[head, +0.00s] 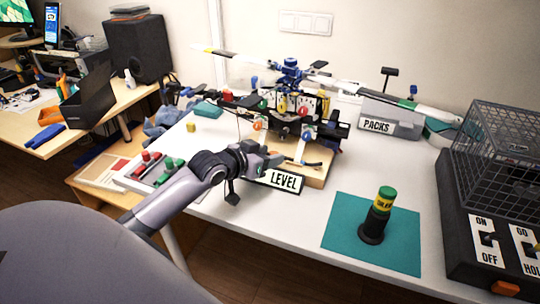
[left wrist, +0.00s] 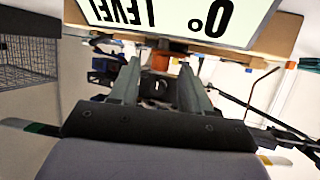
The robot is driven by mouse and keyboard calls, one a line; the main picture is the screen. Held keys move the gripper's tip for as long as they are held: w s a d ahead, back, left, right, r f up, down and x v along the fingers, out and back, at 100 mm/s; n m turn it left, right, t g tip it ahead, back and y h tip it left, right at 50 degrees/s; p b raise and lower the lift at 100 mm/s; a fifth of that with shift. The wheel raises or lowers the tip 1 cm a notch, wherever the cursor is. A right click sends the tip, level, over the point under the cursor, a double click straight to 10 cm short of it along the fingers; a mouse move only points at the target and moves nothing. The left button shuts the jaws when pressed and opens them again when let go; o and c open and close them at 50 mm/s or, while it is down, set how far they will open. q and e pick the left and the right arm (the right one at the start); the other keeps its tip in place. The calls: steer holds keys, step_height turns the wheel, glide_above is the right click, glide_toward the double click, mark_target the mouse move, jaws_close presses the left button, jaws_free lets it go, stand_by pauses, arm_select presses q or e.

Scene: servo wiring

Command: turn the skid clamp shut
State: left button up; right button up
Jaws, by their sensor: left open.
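My left gripper (head: 266,160) reaches in from the left to the front edge of the wooden base under the model helicopter (head: 290,105). In the left wrist view its two fingers (left wrist: 160,72) are apart, with a small orange part (left wrist: 160,61) beyond and between their tips. I cannot tell whether they touch it, or whether it is the skid clamp. The wooden base (head: 318,178) carries a dark skid (head: 308,163) and a LEVEL sign (head: 284,181), which shows upside down in the left wrist view (left wrist: 180,18). My gripper hides part of the base. My right gripper is not in view.
A teal mat (head: 340,230) with a dark, yellow-banded cylinder (head: 379,215) lies front right. A wire cage (head: 500,150) and switch panel (head: 488,240) stand at the right edge. A tray with red and green pieces (head: 130,182) is at left. A PACKS box (head: 392,122) stands behind.

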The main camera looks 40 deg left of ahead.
arm_select(q)
steer(key=shift+w+d+f, duration=0.1)
steer(key=shift+w+f, duration=0.1)
steer(key=shift+w, duration=0.25)
